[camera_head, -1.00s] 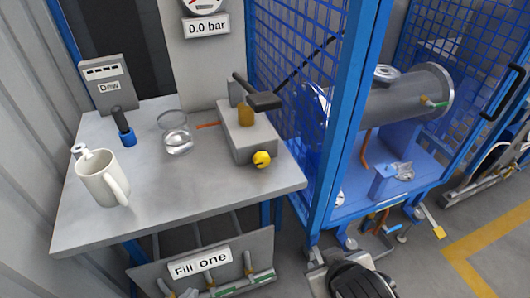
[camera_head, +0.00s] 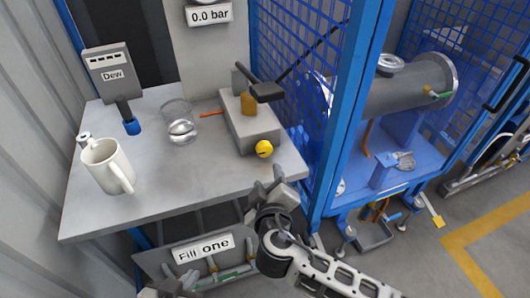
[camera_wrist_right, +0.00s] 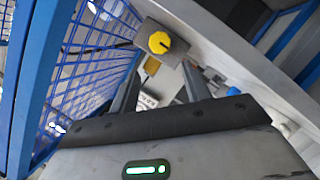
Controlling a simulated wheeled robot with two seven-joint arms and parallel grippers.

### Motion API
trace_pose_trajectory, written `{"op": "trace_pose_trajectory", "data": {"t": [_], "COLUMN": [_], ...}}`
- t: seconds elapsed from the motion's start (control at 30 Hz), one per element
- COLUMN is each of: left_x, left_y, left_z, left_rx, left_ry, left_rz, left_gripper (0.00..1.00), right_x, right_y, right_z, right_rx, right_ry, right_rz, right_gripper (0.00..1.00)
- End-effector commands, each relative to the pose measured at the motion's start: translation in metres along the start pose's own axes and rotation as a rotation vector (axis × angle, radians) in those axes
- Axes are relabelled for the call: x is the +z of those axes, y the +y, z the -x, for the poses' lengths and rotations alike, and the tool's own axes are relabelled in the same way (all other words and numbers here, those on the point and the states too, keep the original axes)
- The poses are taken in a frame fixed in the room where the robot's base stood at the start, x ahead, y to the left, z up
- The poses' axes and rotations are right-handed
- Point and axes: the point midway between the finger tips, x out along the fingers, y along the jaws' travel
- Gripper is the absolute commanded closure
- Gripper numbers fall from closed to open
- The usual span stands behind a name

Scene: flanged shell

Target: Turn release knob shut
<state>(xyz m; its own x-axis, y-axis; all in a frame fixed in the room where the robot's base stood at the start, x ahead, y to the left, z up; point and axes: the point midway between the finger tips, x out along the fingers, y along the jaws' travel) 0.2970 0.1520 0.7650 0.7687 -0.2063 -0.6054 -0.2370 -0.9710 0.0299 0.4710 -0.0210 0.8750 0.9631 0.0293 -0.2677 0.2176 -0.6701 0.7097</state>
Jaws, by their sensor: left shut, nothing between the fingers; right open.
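The yellow release knob (camera_head: 264,149) sits on the front face of a grey block (camera_head: 247,126) at the right part of the bench. It also shows in the right wrist view (camera_wrist_right: 159,43), with a dark line across its face. My right gripper (camera_head: 266,180) is open and empty, just below and in front of the knob, at the bench's front edge. In the wrist view its two fingers point toward the knob, which lies beyond the tips, apart from them. My left gripper (camera_head: 168,289) shows only partly at the bottom edge of the head view.
The bench (camera_head: 190,200) also holds a white mug (camera_head: 106,166), a glass jar (camera_head: 180,128) and a Dew meter (camera_head: 110,72). A black-headed lever (camera_head: 266,92) rises above the block. A blue mesh cage post (camera_head: 343,125) stands close on the right.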

Motion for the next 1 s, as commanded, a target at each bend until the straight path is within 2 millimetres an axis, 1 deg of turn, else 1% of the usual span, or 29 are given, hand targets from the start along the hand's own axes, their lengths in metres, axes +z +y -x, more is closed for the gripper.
{"op": "trace_pose_trajectory", "data": {"t": [0.03,0.3,0.5,0.7,1.0], "left_x": [-0.001,0.001,0.004,0.005,0.004], "left_y": [0.0,0.0,0.0,0.0,0.0], "left_z": [0.001,0.001,-0.001,-0.001,-0.001], "left_rx": [0.0,-0.001,-0.001,-0.001,0.0], "left_ry": [0.0,-0.002,-0.004,-0.008,-0.005], "left_rz": [0.0,-0.001,-0.001,0.0,0.0], "left_gripper": [1.0,1.0,1.0,1.0,1.0], "right_x": [-0.001,-0.001,0.0,0.001,0.0], "right_y": [0.002,0.002,0.0,-0.001,0.0], "right_z": [-0.012,-0.071,-0.102,-0.117,-0.119], "right_rx": [0.003,0.002,-0.001,-0.002,-0.002], "right_ry": [0.0,-0.002,-0.002,-0.003,-0.002], "right_rz": [0.002,0.001,-0.001,-0.003,-0.004], "right_gripper": [0.52,0.52,0.52,0.52,0.52]}}
